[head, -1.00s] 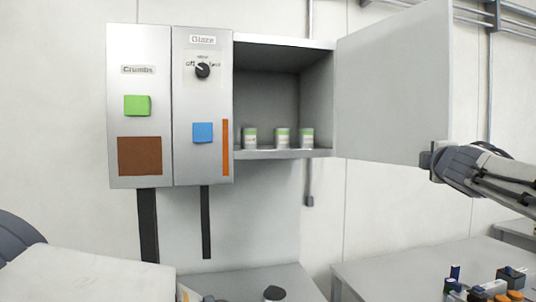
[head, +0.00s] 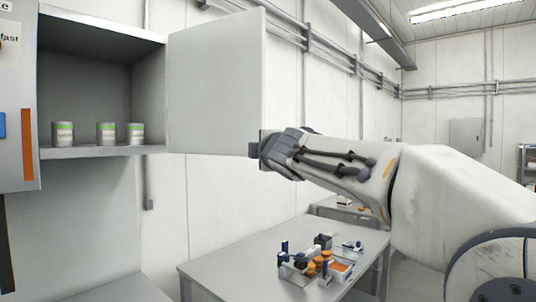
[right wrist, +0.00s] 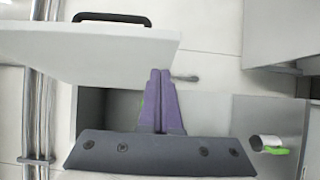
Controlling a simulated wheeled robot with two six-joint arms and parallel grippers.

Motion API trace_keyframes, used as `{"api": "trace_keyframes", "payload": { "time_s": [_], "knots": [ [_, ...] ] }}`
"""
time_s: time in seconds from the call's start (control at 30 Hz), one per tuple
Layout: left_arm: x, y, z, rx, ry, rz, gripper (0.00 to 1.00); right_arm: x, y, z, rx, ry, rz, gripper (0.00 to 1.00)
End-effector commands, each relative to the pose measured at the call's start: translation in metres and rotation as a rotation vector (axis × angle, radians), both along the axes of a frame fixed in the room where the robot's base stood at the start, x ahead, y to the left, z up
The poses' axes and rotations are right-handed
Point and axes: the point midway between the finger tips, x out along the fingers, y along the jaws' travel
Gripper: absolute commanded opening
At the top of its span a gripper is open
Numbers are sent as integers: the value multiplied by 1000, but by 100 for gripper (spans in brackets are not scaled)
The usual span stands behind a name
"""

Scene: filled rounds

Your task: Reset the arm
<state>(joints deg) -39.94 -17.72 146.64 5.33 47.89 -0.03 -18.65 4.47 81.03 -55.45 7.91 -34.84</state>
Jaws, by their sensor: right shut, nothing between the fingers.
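My right arm reaches in from the right in the head view. Its gripper (head: 256,148) is beside the outer lower corner of the open cabinet door (head: 215,85); whether it touches cannot be told there. In the right wrist view the purple fingers (right wrist: 160,75) are shut together with nothing between them. The door panel (right wrist: 60,55) with its dark handle (right wrist: 112,18) shows beyond them. My left arm and gripper are in neither current view.
The open cabinet (head: 90,152) holds three green-topped cans (head: 62,134) on its shelf. A grey table (head: 225,270) below my right arm carries a clear tray (head: 292,272) with several small coloured items. Bare wall and floor lie behind.

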Motion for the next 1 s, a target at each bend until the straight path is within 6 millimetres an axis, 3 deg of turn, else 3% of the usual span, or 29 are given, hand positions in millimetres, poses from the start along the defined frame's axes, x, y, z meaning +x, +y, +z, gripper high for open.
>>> {"api": "trace_keyframes", "payload": {
  "time_s": [0.13,0.37,0.47,0.57,0.67,0.8,0.87,1.0],
  "knots": [
    [0,0,3,0,0,0,50,-16,-16,2,0,0,-2,0],
    [0,0,4,0,0,0,50,-24,-24,-1,5,5,-2,0],
    [0,0,4,0,0,0,50,-28,-21,-20,48,62,-7,0],
    [0,0,4,0,0,0,50,-41,-13,-64,153,204,-23,0],
    [0,0,4,0,0,0,50,-67,-3,-129,284,410,-67,0],
    [0,0,4,0,0,0,50,-124,7,-221,444,714,-168,0],
    [0,0,4,0,0,0,50,-153,9,-258,496,838,-224,0],
    [0,0,4,0,0,0,50,-231,8,-333,585,1112,-381,0]
  ]
}}
